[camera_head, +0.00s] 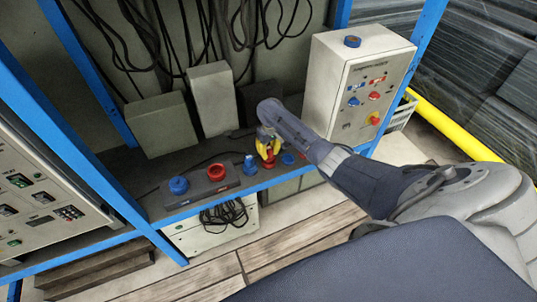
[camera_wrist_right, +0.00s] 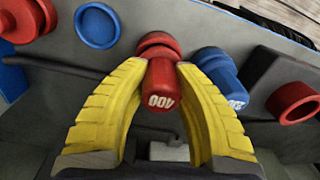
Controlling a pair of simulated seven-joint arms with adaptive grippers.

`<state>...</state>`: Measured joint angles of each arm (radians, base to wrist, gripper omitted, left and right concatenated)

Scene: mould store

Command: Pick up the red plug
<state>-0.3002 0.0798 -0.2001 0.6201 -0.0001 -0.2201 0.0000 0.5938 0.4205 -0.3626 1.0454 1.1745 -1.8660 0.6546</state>
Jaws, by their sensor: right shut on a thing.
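The red plug (camera_wrist_right: 160,88) has white digits on its body and a wider red cap. It stands between the two yellow fingers of my right gripper (camera_wrist_right: 162,66), which is shut on it. In the head view the same red plug (camera_head: 267,160) shows below the yellow fingertips of my right gripper (camera_head: 268,150), at the front edge of the shelf. I cannot tell whether the plug is clear of the surface. My left gripper is not in view.
A blue plug (camera_wrist_right: 220,76) stands close beside the right finger. A red ring (camera_wrist_right: 293,102), a blue disc (camera_wrist_right: 97,26) and another red part (camera_wrist_right: 22,18) lie around it. A control box (camera_head: 357,85) stands right of the gripper. Blue frame posts (camera_head: 80,120) and hanging cables (camera_head: 225,35) surround the shelf.

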